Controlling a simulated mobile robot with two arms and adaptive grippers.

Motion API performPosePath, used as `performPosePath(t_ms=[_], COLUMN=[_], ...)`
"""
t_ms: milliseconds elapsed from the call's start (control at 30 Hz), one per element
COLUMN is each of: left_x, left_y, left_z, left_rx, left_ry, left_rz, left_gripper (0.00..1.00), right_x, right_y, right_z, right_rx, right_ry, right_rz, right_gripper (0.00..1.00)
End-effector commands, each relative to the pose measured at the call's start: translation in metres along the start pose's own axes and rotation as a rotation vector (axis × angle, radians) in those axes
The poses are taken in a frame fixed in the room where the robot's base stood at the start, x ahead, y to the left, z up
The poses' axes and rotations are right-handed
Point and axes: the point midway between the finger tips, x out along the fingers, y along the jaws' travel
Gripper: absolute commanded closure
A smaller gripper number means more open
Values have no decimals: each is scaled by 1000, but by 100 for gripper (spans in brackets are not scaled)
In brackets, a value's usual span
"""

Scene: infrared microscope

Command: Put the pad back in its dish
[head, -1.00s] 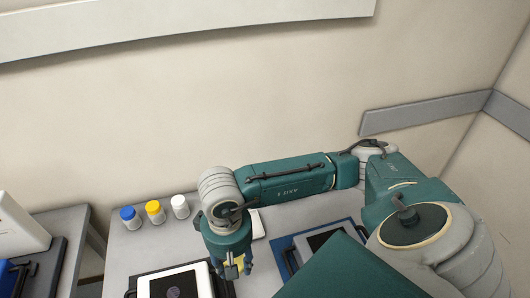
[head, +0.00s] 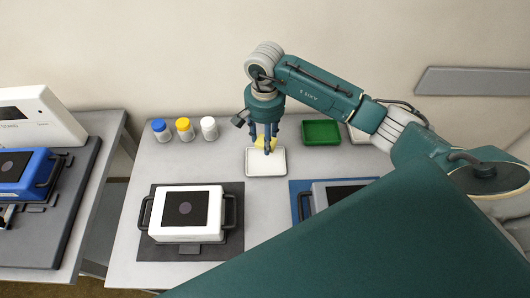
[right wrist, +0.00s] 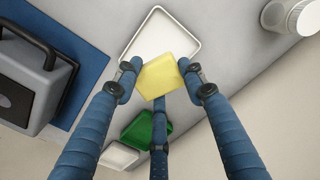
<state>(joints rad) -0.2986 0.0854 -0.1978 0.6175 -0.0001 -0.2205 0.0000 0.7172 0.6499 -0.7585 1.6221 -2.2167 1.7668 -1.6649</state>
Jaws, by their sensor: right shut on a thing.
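My right gripper (head: 267,146) is shut on a yellow pad (head: 262,142), its fingers pointing down. In the right wrist view the fingers (right wrist: 160,80) grip the pad (right wrist: 165,75) on its sides, and it looks slightly tilted. A shallow white dish (head: 254,170) lies on the table just below and in front of the pad in the head view. It looks empty, and its inside shows in the right wrist view (right wrist: 158,38). The pad overlaps the dish's rear edge in the picture; its exact height above the table is unclear. My left gripper is not in view.
A green dish (head: 320,132) and another white dish (head: 357,136) lie to the right. Bottles with blue (head: 161,131), yellow (head: 185,130) and white (head: 209,129) lids stand left. A white device (head: 163,230) and a device on a blue mat (head: 297,189) are in front.

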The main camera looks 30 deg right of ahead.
Motion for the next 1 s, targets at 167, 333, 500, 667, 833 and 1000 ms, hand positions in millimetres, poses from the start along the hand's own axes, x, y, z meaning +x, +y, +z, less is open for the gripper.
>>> performPosePath(t_ms=[167, 333, 500, 667, 833, 1000], left_x=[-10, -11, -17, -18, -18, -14], left_y=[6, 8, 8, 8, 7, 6], left_z=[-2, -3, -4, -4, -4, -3], left_rx=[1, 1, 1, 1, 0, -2], left_ry=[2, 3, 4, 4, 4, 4], left_rz=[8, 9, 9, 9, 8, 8], left_gripper=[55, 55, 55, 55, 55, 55], right_x=[35, 50, 74, 90, 91, 94], right_y=[0, 0, 0, 0, 0, 0], right_z=[2, 1, 2, 1, 0, 0], right_rx=[-2, -2, -1, -3, -4, -4], right_ry=[-3, -1, -4, -1, 1, 1], right_rz=[1, -1, 1, -1, -2, -1], right_gripper=[84, 84, 84, 84, 84, 84])
